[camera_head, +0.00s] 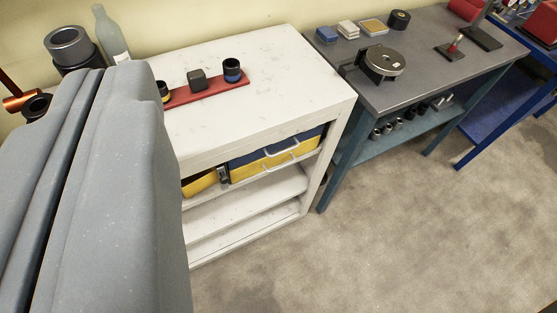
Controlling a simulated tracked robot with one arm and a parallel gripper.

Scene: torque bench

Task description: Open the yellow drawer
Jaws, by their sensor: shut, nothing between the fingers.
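A yellow drawer front (245,172) shows under the top of the white workbench (262,75). It sits just below a blue front (310,137). Pale bar handles (283,148) stick out from these fronts. The yellow front looks about level with the blue one, and I cannot tell whether it stands out at all. Another yellow part (200,183) shows to the left, partly hidden by my gripper. My gripper (110,75) is the large grey shape filling the left side. Its two halves look closed together, with nothing seen between them. It is apart from the drawer handle in the picture.
On the white bench lies a red strip (210,92) with dark round and square parts. A grey bottle (111,38) stands behind. White open shelves (250,207) lie below the drawers. A grey-topped bench (430,60) stands to the right. The floor (400,230) in front is clear.

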